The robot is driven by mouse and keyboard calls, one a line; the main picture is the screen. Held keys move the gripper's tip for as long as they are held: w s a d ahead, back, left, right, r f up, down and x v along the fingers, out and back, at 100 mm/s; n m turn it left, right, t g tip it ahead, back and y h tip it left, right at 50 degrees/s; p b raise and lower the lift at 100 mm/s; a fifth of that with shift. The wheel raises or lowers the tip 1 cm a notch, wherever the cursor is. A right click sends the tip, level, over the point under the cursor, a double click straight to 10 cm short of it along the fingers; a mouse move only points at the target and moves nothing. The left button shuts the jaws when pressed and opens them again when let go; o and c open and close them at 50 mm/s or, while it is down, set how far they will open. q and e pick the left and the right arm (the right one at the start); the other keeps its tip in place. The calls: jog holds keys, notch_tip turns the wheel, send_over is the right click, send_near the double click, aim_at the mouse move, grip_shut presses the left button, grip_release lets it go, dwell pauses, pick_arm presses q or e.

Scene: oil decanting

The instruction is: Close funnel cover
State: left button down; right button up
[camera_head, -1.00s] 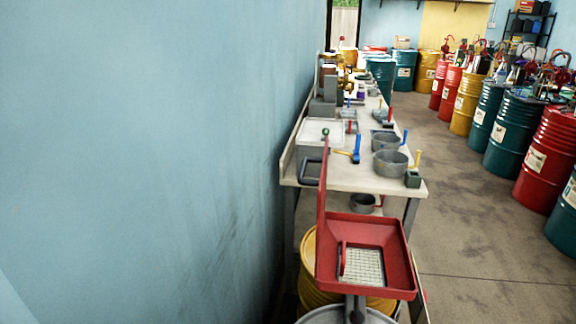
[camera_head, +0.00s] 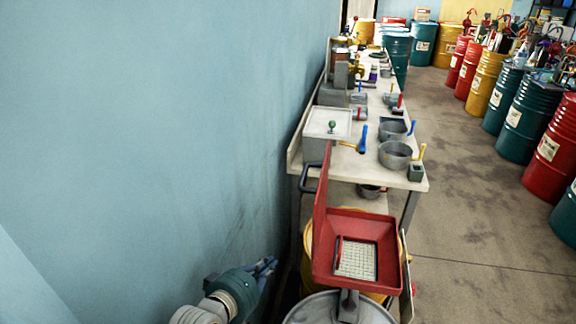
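The red square funnel (camera_head: 385,262) with a wire mesh in its bottom sits over the drum area in the lower middle of the head view. Its red cover (camera_head: 320,215) stands upright along the funnel's left side, so the funnel is open. A black handle (camera_head: 309,178) sticks out to the left from the cover. My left gripper (camera_head: 268,266) is at the lower left, left of the funnel and below the cover's handle, apart from both. Its fingers are small and dark, and their opening is unclear. My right gripper is not in view.
A blue wall (camera_head: 150,120) runs close along the left. A workbench (camera_head: 350,165) with grey pots and tools stands behind the funnel. A grey drum lid (camera_head: 315,309) lies below it. Colored drums (camera_head: 555,152) line the right; the floor (camera_head: 455,210) between is clear.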

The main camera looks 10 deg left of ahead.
pick_arm(q)
jog(key=w+r+n+t+p, duration=0.1)
jog(key=w+r+n+t, duration=0.1)
jog(key=r, duration=0.7)
jog(key=w+r+n+t, duration=0.1)
jog(key=r+n+t, duration=0.1)
jog(key=r, duration=0.7)
jog(key=p+x, duration=0.3)
jog(key=x, duration=0.7)
jog(key=shift+r+h+p, duration=0.35)
jog(key=shift+r+h, duration=0.05)
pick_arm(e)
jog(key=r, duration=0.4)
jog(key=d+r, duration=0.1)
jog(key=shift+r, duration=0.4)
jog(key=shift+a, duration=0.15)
pick_arm(q)
jog(key=shift+w, duration=0.15)
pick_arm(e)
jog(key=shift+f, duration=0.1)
